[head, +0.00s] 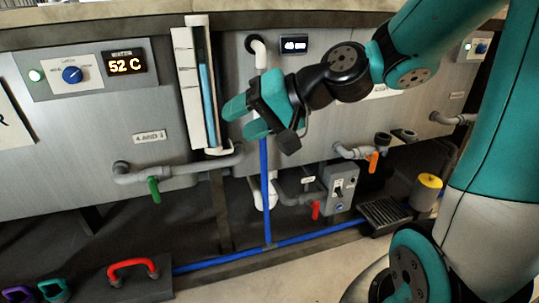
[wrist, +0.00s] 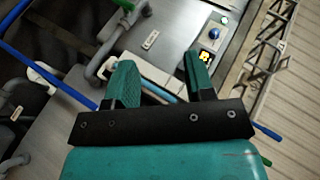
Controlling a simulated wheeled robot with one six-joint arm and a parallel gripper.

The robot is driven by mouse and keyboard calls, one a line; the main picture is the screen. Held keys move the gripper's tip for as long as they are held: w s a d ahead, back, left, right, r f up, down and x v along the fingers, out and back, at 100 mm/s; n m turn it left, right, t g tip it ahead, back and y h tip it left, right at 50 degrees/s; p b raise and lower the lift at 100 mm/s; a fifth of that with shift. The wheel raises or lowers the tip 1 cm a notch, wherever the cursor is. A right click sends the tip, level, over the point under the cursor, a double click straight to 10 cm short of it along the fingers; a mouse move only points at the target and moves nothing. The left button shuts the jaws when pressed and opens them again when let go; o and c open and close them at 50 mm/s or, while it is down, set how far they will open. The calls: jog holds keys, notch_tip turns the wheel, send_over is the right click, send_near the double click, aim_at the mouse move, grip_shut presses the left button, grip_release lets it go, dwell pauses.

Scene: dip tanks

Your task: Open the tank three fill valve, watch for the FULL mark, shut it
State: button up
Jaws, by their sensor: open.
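A sight gauge with a white scale plate (head: 188,85) and a blue column (head: 206,100) stands on the tank front. Its marks are too small to read. A green valve handle (head: 153,190) hangs from the grey pipe below left. A red handle (head: 315,210) and an orange handle (head: 373,162) are on pipes to the right. I cannot tell which one is tank three's fill valve. My gripper (head: 242,117) is open and empty, just right of the gauge, in front of the blue pipe. In the wrist view its fingers (wrist: 161,77) are apart, with the gauge behind them.
A panel (head: 90,70) with a blue knob and a 52 C display is at left. A blue pipe (head: 264,190) runs down to the floor line. A grey switch box (head: 341,187) and yellow-topped canister (head: 427,192) stand right. A red-handled block (head: 133,275) is in front.

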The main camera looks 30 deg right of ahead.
jog(key=w+d+f+m+t+h+b, duration=0.2)
jog(key=d+f+m+t+h+b, duration=0.35)
jog(key=d+b, duration=0.4)
jog(key=w+d+f+m+t+h+b, duration=0.2)
jog(key=d+f+m+t+b, duration=0.2)
jog(key=d+f+m+b, duration=0.55)
jog(key=w, duration=0.5)
jog(key=w+r+n, duration=0.1)
jog(key=w, duration=0.5)
jog(key=w+n+p, duration=0.1)
jog(key=w, duration=0.4)
jog(key=shift+w+r+y, duration=0.25)
jog(key=shift+w, duration=0.05)
jog(key=shift+n, duration=0.3)
grip_shut()
